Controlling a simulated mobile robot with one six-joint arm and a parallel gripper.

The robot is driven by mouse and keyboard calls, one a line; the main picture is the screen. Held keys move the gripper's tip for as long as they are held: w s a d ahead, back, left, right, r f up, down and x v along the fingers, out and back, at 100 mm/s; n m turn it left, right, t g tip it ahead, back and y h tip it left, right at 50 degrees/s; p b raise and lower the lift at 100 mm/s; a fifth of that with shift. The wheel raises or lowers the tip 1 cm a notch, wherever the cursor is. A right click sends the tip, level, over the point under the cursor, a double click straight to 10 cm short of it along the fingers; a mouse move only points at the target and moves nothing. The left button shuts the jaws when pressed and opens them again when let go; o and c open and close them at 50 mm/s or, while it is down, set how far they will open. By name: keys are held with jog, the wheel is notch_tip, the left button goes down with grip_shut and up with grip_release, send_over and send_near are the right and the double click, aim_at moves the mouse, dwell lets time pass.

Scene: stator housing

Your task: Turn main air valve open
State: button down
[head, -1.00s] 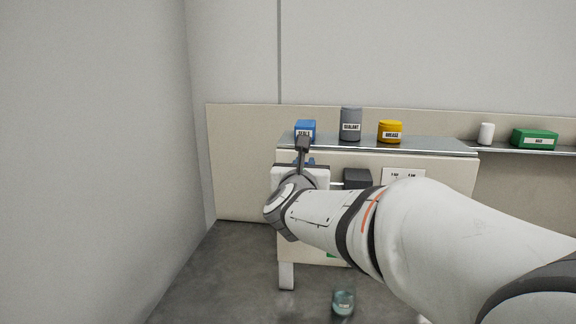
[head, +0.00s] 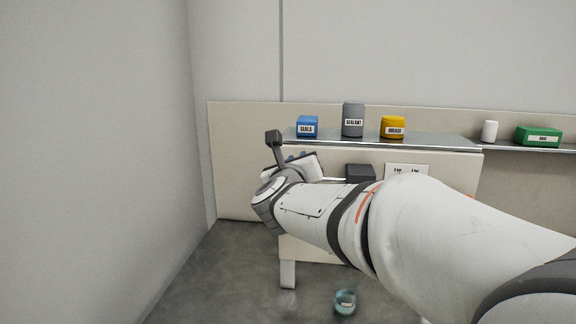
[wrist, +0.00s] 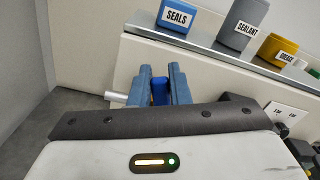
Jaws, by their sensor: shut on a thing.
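The main air valve shows in the wrist view as a blue handle (wrist: 159,94) between my fingers, with a pale pipe end (wrist: 115,97) sticking out to the left. My gripper (wrist: 162,82) has two blue-grey fingers shut on this handle, in front of the cream panel. The valve's body is hidden behind the fingers and the dark gripper edge. In the head view my wrist is tilted at the panel's left side, and it hides the valve and most of the fingers.
On the metal shelf (head: 430,145) above stand a blue SEALS box (head: 307,127), a grey SEALANT can (head: 353,120) and a yellow jar (head: 393,127). A dark box (head: 360,173) and a white plate (head: 407,171) are right of my wrist. A teal container (head: 345,302) is on the floor. Floor at left is clear.

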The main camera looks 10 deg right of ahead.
jog(key=w+a+f+n+b, duration=0.1)
jog(key=a+f+n, duration=0.2)
jog(key=n, duration=1)
jog(key=shift+f+n+b, duration=0.3)
jog(key=shift+f+b, duration=0.1)
jog(key=shift+f, duration=0.6)
jog(key=shift+a+f, duration=0.1)
jog(key=c, duration=1.4)
grip_release()
jog(key=shift+o, duration=0.2)
jog(key=shift+s, duration=0.1)
jog(key=v, duration=0.7)
jog(key=shift+s+b, duration=0.25)
jog(key=shift+b, duration=0.05)
